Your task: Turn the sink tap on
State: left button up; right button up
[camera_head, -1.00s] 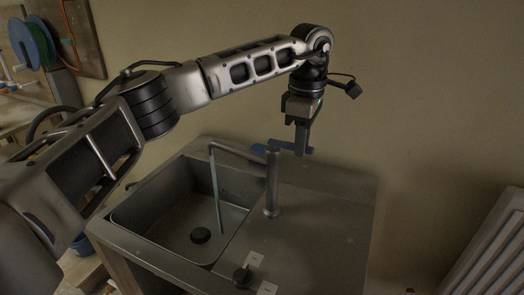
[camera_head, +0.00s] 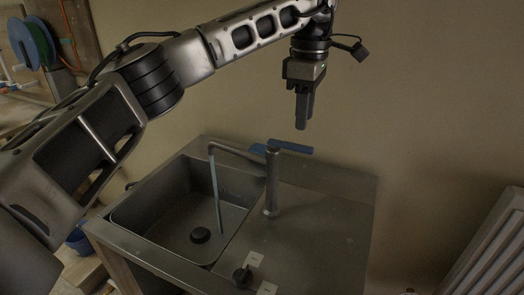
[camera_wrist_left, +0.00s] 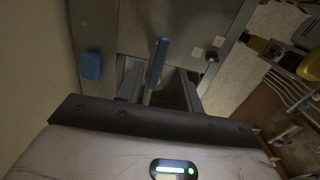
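The sink tap (camera_head: 271,185) is a grey upright column with a spout reaching left over the basin (camera_head: 172,212). A pale blue stream of water (camera_head: 215,195) runs from the spout down toward the drain. The tap's blue lever (camera_head: 291,146) sits on top of the column and points right; it also shows in the left wrist view (camera_wrist_left: 158,60). My left gripper (camera_head: 303,125) hangs above the lever, pointing down and clear of it. In the left wrist view its fingers (camera_wrist_left: 160,90) are apart with nothing held between them. My right gripper is not in view.
A blue block (camera_head: 258,149) lies behind the tap; the wrist view shows it too (camera_wrist_left: 91,64). A black knob (camera_head: 241,275) with white labels is at the counter's front. A white ribbed panel (camera_head: 490,245) stands at right. The right counter is clear.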

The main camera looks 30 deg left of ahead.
pick_arm(q)
notch_tip(320, 180, up, 5)
jog(key=shift+r, duration=0.2)
jog(key=shift+s+f, duration=0.1)
dwell(0.5)
